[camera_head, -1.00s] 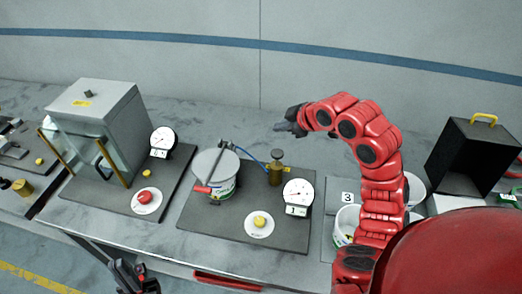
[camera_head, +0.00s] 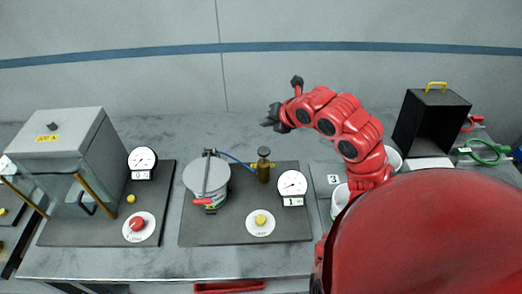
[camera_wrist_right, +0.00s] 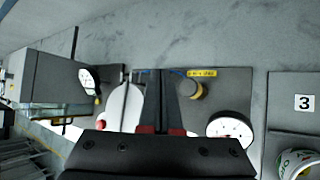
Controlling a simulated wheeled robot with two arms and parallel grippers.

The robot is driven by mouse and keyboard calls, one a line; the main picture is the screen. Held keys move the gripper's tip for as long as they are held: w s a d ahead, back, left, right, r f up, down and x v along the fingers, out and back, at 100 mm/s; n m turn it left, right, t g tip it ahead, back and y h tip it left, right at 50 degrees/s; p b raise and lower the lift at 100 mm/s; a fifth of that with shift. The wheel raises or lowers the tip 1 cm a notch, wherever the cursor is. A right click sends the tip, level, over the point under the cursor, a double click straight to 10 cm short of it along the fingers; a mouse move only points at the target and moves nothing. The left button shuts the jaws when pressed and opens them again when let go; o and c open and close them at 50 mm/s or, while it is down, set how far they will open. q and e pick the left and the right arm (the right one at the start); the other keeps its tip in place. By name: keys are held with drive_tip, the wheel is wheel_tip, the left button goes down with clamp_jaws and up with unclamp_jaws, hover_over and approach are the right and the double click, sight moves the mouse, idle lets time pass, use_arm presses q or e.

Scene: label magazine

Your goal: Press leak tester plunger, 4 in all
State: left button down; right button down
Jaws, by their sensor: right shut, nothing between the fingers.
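The leak tester stands on a dark base plate (camera_head: 240,236) in the middle of the bench. Its plunger is a brass cylinder with a dark knob (camera_head: 264,166), at the plate's back; it also shows in the wrist view (camera_wrist_right: 192,91). The tester's round gauge (camera_head: 292,183) has a small display reading 1. My right gripper (camera_head: 270,119) is shut and empty, in the air above and apart from the plunger. My left gripper is out of view.
A yellow button (camera_head: 261,222) is at the plate's front. A grey box machine (camera_head: 60,150) with a red button (camera_head: 137,224) and its own gauge stands left. A black box (camera_head: 425,128) with a yellow handle stands right. Bench between the two plates is clear.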

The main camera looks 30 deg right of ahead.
sight(266, 153)
drive_tip(key=shift+f, duration=0.1)
wheel_tip(266, 153, down, 8)
drive_tip(key=b, duration=0.3)
drive_tip(key=shift+f+b, duration=0.35)
drive_tip(key=shift+b, duration=0.15)
drive_tip(key=shift+r, duration=0.1)
idle(1.7)
drive_tip(key=shift+f+b, duration=0.5)
drive_tip(key=shift+b, duration=0.25)
